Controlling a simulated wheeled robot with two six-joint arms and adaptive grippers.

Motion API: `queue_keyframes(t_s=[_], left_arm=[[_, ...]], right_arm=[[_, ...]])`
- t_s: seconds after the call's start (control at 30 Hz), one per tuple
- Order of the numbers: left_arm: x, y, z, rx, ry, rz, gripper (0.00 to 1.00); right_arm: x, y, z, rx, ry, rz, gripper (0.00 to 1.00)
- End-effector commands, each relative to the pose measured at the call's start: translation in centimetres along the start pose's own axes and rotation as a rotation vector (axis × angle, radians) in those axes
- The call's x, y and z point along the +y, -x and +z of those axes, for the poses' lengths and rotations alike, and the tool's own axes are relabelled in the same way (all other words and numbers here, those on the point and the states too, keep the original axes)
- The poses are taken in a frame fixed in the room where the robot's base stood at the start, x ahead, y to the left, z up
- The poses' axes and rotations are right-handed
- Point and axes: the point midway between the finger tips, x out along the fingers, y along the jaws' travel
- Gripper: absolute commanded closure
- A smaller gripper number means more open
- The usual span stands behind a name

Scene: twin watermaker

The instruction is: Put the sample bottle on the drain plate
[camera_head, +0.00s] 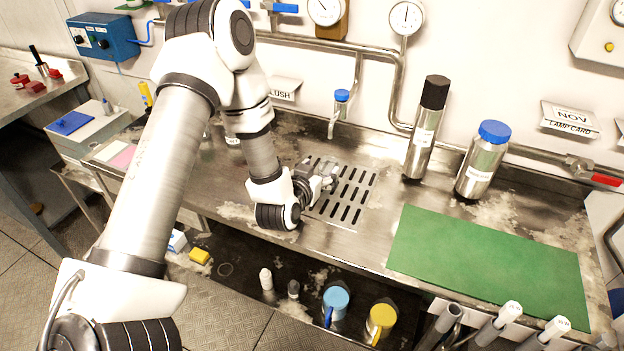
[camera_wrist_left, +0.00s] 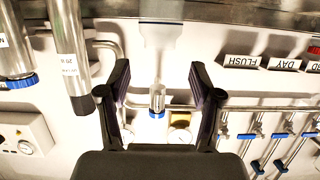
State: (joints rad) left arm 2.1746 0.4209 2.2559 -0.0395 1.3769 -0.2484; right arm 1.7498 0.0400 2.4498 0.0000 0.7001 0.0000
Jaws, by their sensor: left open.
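My left gripper (camera_head: 318,180) is low at the slotted drain plate (camera_head: 366,188), over its left part. The left wrist view, upside down, shows the same gripper (camera_wrist_left: 158,85) open, with one dark finger on each side. A pale, translucent bottle-like piece with a thin blue band, probably the sample bottle (camera_wrist_left: 160,38), stands between and beyond the fingers. I cannot tell whether it touches them or the plate. In the head view it is not clearly visible at the gripper. A small blue-capped clear vessel (camera_head: 341,97) is at the wall pipe behind the plate. My right gripper is out of view.
A black-capped steel bottle (camera_head: 424,135) and a blue-capped steel bottle (camera_head: 481,168) stand right of the plate. A clear green mat (camera_head: 485,260) lies at the front right. Pipes and gauges line the wall. Blue and yellow mugs (camera_head: 336,300) stand on the lower shelf.

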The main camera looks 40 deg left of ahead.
Motion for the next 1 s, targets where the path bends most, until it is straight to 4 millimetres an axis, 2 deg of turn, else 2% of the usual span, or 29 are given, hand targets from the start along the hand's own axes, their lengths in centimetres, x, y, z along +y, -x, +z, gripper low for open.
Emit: queue_keyframes(t_s=[0.1,0.2,0.3,1.0], left_arm=[[0.0,3.0,0.3,-0.002,0.003,0.001,0.35],[0.0,4.8,0.2,-0.001,0.002,0.001,0.35],[0.0,5.8,0.1,0.000,0.000,0.000,0.35],[0.0,6.0,0.0,0.000,-0.001,0.000,0.35]], right_arm=[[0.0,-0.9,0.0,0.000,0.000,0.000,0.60],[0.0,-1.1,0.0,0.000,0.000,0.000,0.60],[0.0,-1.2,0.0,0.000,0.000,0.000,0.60],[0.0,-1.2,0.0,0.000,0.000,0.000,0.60]])
